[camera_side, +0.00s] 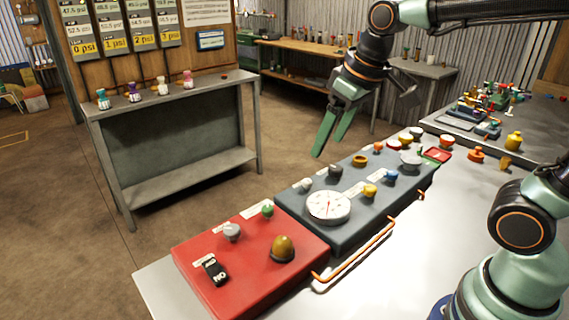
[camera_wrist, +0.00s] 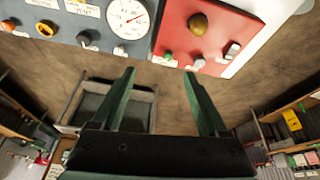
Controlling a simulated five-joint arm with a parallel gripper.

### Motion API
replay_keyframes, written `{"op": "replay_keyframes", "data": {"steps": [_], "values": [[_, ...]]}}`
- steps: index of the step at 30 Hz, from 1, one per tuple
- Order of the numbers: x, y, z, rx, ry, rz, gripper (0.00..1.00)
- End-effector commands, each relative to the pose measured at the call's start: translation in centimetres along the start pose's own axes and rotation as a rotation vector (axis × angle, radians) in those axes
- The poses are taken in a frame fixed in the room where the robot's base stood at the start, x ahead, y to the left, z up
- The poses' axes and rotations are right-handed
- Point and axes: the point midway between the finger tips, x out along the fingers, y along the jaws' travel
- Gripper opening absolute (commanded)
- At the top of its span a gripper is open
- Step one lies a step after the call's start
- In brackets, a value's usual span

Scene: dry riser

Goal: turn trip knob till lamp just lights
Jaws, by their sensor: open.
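The red panel (camera_side: 250,290) carries a dull amber dome lamp (camera_side: 283,249), which looks unlit, a pale grey knob (camera_side: 231,231), a green knob (camera_side: 267,210) and a black rocker switch (camera_side: 214,269). The dark grey panel (camera_side: 345,232) beside it carries a white dial gauge (camera_side: 328,207), a black knob (camera_side: 335,170), a yellow knob (camera_side: 370,191) and a blue knob (camera_side: 391,177). Labels are too small to read, so I cannot tell which knob is the trip knob. My gripper (camera_side: 331,150) is open and empty, above and behind the panels; its fingers also show in the wrist view (camera_wrist: 159,72).
An orange pipe (camera_side: 355,254) runs along the grey panel's front edge. A metal shelf table (camera_side: 170,97) with several small bottles stands behind. A side bench (camera_side: 520,135) at the right holds clutter. Open floor lies between the panels and the shelf table.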

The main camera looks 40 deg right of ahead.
Motion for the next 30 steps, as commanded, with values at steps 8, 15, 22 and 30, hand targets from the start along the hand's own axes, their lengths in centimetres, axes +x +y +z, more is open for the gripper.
{"op": "replay_keyframes", "data": {"steps": [8, 15, 22, 30], "values": [[3.2, -4.0, -6.0, -0.158, -0.136, -0.042, 0.77], [7.8, -8.3, -9.5, -0.292, -0.246, -0.072, 0.77], [11.9, -11.9, -10.8, -0.391, -0.325, -0.091, 0.77], [13.8, -13.1, -10.8, -0.423, -0.352, -0.096, 0.77]]}}
